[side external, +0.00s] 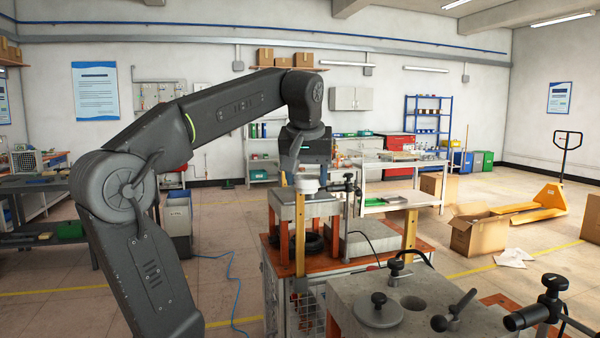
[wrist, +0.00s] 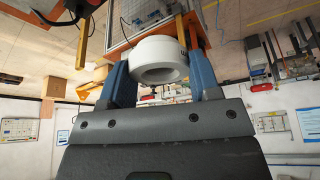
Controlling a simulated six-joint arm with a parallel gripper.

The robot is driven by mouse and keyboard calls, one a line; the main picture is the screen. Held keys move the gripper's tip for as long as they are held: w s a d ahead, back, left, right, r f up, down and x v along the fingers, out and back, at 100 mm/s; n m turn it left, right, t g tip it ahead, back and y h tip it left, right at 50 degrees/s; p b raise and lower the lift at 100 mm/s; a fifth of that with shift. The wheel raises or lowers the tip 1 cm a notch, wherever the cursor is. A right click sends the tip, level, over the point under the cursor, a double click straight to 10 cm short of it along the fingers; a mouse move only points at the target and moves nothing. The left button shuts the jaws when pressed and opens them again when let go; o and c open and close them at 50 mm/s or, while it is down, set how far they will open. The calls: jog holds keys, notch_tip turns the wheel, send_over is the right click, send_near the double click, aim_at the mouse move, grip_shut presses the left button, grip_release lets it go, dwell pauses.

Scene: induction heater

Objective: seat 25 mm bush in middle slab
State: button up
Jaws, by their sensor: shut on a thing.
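A white ring-shaped bush (wrist: 158,50) is held between the two blue fingers of my gripper (wrist: 160,72) in the wrist view, its bore facing the camera. In the side external view my gripper (side external: 308,172) points down over a raised grey slab (side external: 285,211), and the white bush (side external: 307,186) shows at its tip, just above or at the slab's top. I cannot tell whether the bush touches the slab, and any hole beneath it is hidden.
A yellow upright bar (side external: 299,240) stands right in front of the raised slab. A black clamp stand (side external: 347,195) is close on its right. A lower grey slab (side external: 362,243) lies behind the front one, which carries a round knobbed lid (side external: 379,312) and a lever (side external: 455,311).

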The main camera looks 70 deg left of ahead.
jog(key=w+d+f, duration=0.5)
jog(key=w+d, duration=0.3)
jog(key=w+d+f, duration=0.6)
jog(key=w+d, duration=0.1)
jog(key=d, duration=0.2)
jog(key=shift+f, duration=3.3)
jog(key=shift+f, duration=0.25)
jog(key=shift+f, duration=0.3)
jog(key=o, duration=1.1)
jog(key=shift+r, duration=0.1)
